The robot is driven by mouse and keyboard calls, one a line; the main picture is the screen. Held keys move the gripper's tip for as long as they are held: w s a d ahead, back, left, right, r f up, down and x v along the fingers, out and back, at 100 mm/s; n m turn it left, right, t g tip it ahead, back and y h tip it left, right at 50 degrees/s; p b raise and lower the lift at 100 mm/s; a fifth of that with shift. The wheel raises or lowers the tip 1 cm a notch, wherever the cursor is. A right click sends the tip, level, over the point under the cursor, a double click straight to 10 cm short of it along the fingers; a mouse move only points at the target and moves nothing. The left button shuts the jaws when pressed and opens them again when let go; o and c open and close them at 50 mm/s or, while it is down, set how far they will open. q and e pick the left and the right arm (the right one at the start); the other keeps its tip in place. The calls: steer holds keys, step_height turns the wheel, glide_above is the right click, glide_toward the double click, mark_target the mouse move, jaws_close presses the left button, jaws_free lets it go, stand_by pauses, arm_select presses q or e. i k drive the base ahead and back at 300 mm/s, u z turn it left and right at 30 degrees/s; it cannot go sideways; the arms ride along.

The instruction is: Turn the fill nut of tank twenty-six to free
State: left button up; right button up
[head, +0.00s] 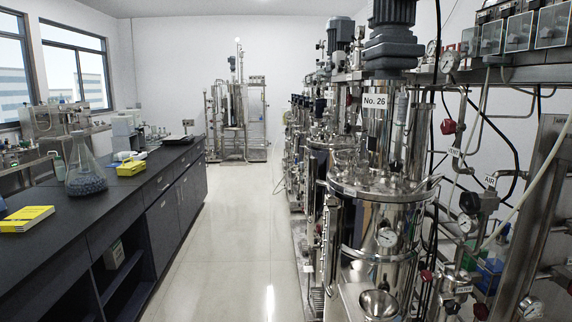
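The steel tank (382,238) stands at the right, close in front of me. A white label (376,101) reading "No. 26" hangs above its lid, below a dark grey motor (392,38). The flanged lid (345,186) carries several fittings and ports. I cannot tell which of them is the fill nut, or how it is turned. Neither of my grippers shows in the head view.
A row of similar tanks (312,140) runs back behind tank twenty-six. Pipes with red knobs (448,127) and gauges crowd its right side. A dark bench (130,195) with a glass flask (86,170) lines the left. The floor aisle (235,230) between is clear.

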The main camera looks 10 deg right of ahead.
mark_target(338, 166)
steer(key=u, duration=0.3)
steer(key=i, duration=3)
